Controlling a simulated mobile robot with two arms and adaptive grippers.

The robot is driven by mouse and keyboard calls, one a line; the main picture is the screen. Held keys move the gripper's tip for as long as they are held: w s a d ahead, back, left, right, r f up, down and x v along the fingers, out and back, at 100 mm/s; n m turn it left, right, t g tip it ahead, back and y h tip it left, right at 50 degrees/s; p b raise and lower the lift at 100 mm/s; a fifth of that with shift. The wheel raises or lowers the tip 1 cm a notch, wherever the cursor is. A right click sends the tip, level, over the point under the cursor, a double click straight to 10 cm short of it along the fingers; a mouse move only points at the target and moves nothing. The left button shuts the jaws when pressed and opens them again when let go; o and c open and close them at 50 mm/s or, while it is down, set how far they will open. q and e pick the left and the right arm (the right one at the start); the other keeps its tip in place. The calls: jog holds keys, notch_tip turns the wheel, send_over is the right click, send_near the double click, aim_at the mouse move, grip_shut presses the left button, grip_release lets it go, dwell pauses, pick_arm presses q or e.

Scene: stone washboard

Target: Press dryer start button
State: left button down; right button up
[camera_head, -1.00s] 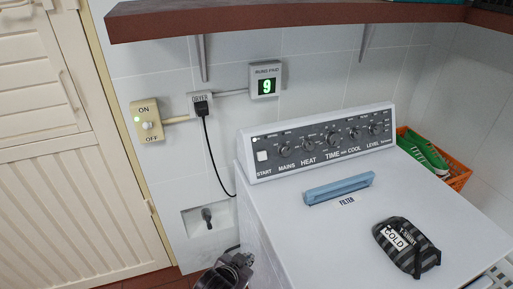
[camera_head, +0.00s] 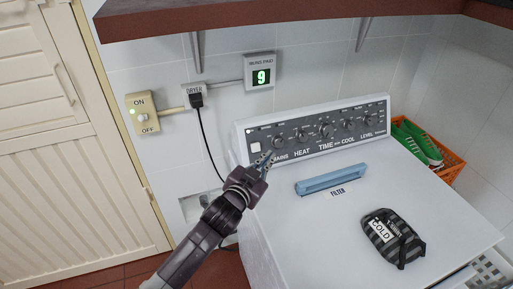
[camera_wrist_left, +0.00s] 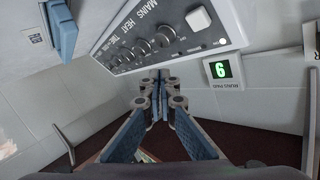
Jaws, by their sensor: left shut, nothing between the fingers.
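The white square start button (camera_head: 255,147) is at the left end of the dryer's dark control panel (camera_head: 325,130). It also shows in the left wrist view (camera_wrist_left: 198,19), near the top. My left gripper (camera_head: 267,160) is shut and empty, its tips just below and right of the button in the head view, covering part of the START and MAINS lettering. In the left wrist view the shut fingertips (camera_wrist_left: 160,76) lie below the panel in the picture, apart from the button. I see no contact with the button. My right gripper is not in view.
A blue filter handle (camera_head: 331,180) and a striped dark bag (camera_head: 393,238) are on the dryer top. An ON/OFF switch (camera_head: 142,113), plugged-in dryer cord (camera_head: 206,135) and display reading 9 (camera_head: 261,76) are on the wall. A brown shelf (camera_head: 280,12) overhangs. An orange crate (camera_head: 450,166) stands right.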

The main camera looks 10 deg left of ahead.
aim_at(258, 151)
pick_arm(q)
jog(key=shift+a, duration=0.15)
jog(key=shift+f, duration=0.1)
jog(key=shift+w+a+f+b, duration=0.65)
jog(key=shift+w+b, duration=0.2)
jog(key=shift+w, duration=0.25)
jog(key=shift+w+a+f+b, duration=0.55)
jog(key=shift+w+a+b, duration=0.3)
jog(key=shift+w, duration=0.2)
jog(key=shift+w+a+f+b, duration=0.65)
jog(key=shift+w+b, duration=0.25)
jog(key=shift+w, duration=0.2)
jog(key=shift+w+a, duration=0.1)
